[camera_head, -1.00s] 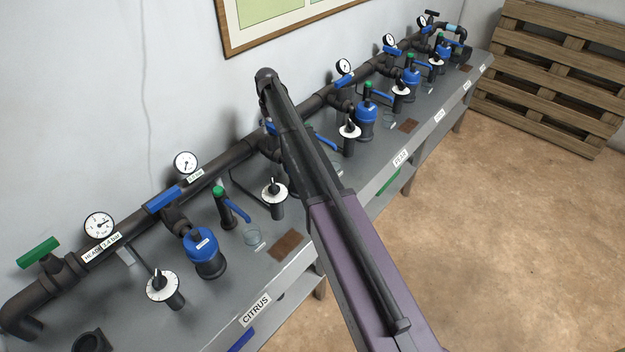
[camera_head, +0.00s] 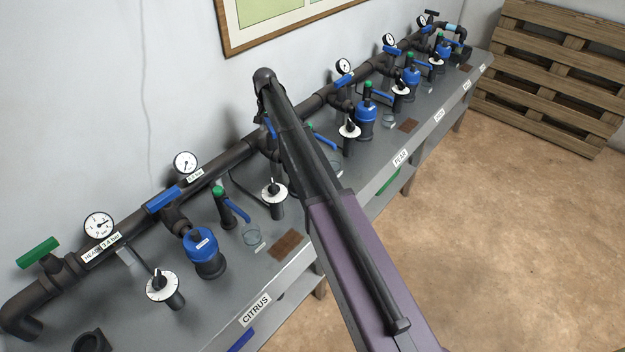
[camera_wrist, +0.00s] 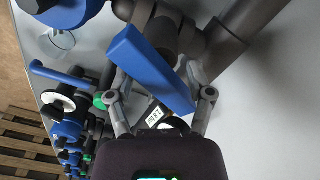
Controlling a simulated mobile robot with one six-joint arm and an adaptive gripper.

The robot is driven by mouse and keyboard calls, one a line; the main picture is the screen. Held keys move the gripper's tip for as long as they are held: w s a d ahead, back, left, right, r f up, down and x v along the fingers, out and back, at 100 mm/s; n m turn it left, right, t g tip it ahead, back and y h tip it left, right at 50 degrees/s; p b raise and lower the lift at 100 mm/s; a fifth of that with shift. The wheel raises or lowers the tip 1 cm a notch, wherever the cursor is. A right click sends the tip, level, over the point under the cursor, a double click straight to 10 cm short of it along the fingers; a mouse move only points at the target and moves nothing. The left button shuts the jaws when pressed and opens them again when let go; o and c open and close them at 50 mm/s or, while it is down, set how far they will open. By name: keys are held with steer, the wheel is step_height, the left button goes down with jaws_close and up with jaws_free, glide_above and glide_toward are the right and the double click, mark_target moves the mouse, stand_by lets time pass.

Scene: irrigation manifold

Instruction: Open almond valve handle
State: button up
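A blue valve handle (camera_wrist: 150,68) lies across the middle of the wrist view, mounted on the dark pipework. It appears to be the handle at the second station, where a sliver of blue handle (camera_head: 269,127) shows beside my arm in the head view. No almond label is readable. My gripper (camera_wrist: 162,96) has its two grey fingers spread, one on each side of the handle's near end. I cannot tell whether either finger touches it. In the head view my arm hides the gripper and most of this station.
The citrus station's blue handle (camera_head: 163,200), blue filter (camera_head: 204,254) and white dial (camera_head: 162,286) stand to the left on the grey bench (camera_head: 225,300). A pressure gauge (camera_wrist: 172,127) is partly hidden below the handle in the wrist view. A wooden pallet (camera_head: 550,75) leans at right.

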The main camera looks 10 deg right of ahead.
mark_target(269, 125)
steer(key=m, duration=0.5)
steer(key=shift+w+a+m, duration=0.15)
steer(key=shift+a+m, duration=0.1)
steer(key=shift+m, duration=0.15)
step_height(269, 125, up, 14)
steer(key=p, duration=1.4)
steer(key=s+d+f+n+b, duration=0.2)
steer(key=s+f+n+b, duration=0.1)
steer(key=s, duration=0.8)
steer(key=s+d+f+n+b, duration=0.3)
steer(key=s+f+b, duration=0.1)
steer(key=s, duration=0.6)
steer(key=s+d+f+n+b, duration=0.2)
steer(key=s+d+f+b, duration=0.1)
steer(key=s, duration=0.8)
steer(key=shift+s+f+n, duration=0.15)
steer(key=shift+s+n, duration=0.2)
steer(key=shift+n, duration=0.05)
steer(key=shift+s, duration=0.1)
steer(key=s+d+n, duration=0.1)
steer(key=s, duration=0.5)
steer(key=shift+s+n, duration=0.3)
steer(key=shift+n, duration=0.1)
